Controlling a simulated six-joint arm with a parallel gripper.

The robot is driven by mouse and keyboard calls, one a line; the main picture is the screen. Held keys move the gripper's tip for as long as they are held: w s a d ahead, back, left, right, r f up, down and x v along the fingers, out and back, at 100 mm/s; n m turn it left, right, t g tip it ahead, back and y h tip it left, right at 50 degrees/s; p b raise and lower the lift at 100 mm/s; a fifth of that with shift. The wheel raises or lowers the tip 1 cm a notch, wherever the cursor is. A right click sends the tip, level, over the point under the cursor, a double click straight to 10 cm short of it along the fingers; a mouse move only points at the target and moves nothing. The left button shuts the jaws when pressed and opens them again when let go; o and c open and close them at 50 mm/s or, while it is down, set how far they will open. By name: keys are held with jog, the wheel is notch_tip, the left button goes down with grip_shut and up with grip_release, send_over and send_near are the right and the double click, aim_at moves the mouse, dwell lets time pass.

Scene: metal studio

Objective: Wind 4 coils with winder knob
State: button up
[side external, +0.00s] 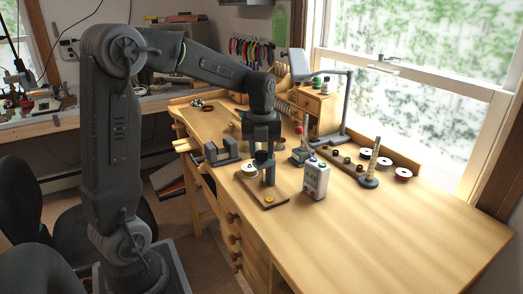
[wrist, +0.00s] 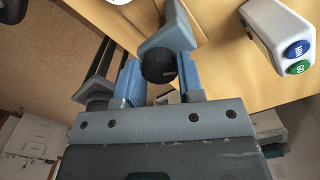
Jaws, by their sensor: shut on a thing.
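The winder stands on a small wooden board (side external: 280,198) on the bench in the side view. A pale round piece (side external: 249,170) sits on the board, beside my gripper (side external: 265,160). In the wrist view a dark cylindrical knob (wrist: 158,70) lies between the blue pads of my gripper (wrist: 160,78), which is shut on it. The rest of the winder is mostly hidden behind the gripper and the knob. A small yellow round part (side external: 269,199) sits near the board's front corner. How much wire is wound cannot be seen.
A white box with a display (side external: 316,180) stands just right of the board; its blue and green buttons (wrist: 298,50) show in the wrist view. A grey vise-like block (side external: 221,152) is left. Spools (side external: 385,168) lie along the window. The bench's right part is clear.

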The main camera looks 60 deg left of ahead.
aim_at(261, 153)
jog(key=m, duration=0.5)
dwell(0.5)
jog(key=o, duration=0.9)
jog(key=shift+r, duration=0.15)
notch_tip(261, 153, up, 14)
jog(key=shift+f, duration=0.2)
